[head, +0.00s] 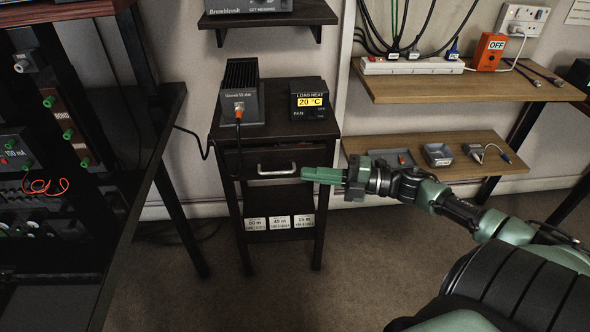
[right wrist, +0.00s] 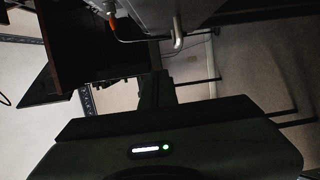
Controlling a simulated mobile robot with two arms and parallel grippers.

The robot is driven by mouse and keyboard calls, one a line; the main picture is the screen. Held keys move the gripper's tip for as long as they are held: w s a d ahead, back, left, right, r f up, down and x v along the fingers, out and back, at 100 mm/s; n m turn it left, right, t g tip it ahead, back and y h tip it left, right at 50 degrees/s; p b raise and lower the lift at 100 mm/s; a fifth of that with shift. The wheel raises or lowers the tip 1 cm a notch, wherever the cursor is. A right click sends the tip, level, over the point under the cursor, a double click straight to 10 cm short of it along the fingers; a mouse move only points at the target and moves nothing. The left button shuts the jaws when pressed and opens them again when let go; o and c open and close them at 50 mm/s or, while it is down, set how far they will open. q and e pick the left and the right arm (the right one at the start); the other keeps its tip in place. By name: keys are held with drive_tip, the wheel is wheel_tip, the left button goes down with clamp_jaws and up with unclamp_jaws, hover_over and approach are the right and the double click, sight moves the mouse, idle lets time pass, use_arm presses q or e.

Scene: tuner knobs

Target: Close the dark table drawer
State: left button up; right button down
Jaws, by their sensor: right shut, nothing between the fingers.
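The small dark table (head: 275,130) stands against the wall in the head view. Its dark drawer (head: 235,161) has a silver bar handle (head: 277,169) on the front; how far it stands out is hard to tell. My right gripper (head: 305,174) is shut and empty, its green fingers pointing left. Its tips appear just right of the handle; I cannot tell whether they touch the drawer front. In the right wrist view a metal handle (right wrist: 178,40) shows at the top, below a pale grey surface. My left gripper is out of view.
A black heat-sink box (head: 240,92) and a small display unit (head: 312,99) stand on the table. Wooden shelves (head: 450,84) with cables are at the right. A dark instrument bench (head: 150,120) is at the left. The carpet (head: 290,290) in front is clear.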

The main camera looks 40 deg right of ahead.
sight(274, 173)
drive_tip(key=c, duration=2)
unclamp_jaws()
drive_tip(key=shift+s+d+f, duration=0.1)
drive_tip(key=shift+s+d, duration=0.15)
drive_tip(key=shift+d, duration=0.1)
drive_tip(key=o, duration=0.5)
drive_tip(key=shift+w+f+t+b, duration=0.25)
drive_tip(key=shift+f+t+b, duration=0.05)
drive_tip(key=shift+f, duration=0.25)
drive_tip(key=shift+t+h, duration=0.7)
drive_tip(key=shift+t, duration=0.1)
drive_tip(key=w+a, duration=0.1)
drive_tip(key=w, duration=0.1)
drive_tip(key=w+a+f+b, duration=0.1)
drive_tip(key=w+a, duration=0.1)
drive_tip(key=w, duration=0.1)
drive_tip(key=w+a+f, duration=0.1)
drive_tip(key=w+a, duration=0.1)
drive_tip(key=w, duration=0.1)
drive_tip(key=shift+f+b, duration=0.1)
drive_tip(key=shift+b, duration=0.25)
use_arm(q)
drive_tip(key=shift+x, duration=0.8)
use_arm(e)
drive_tip(key=shift+w+a, duration=0.45)
drive_tip(key=shift+w, duration=0.1)
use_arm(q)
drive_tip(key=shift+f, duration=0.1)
use_arm(e)
clamp_jaws()
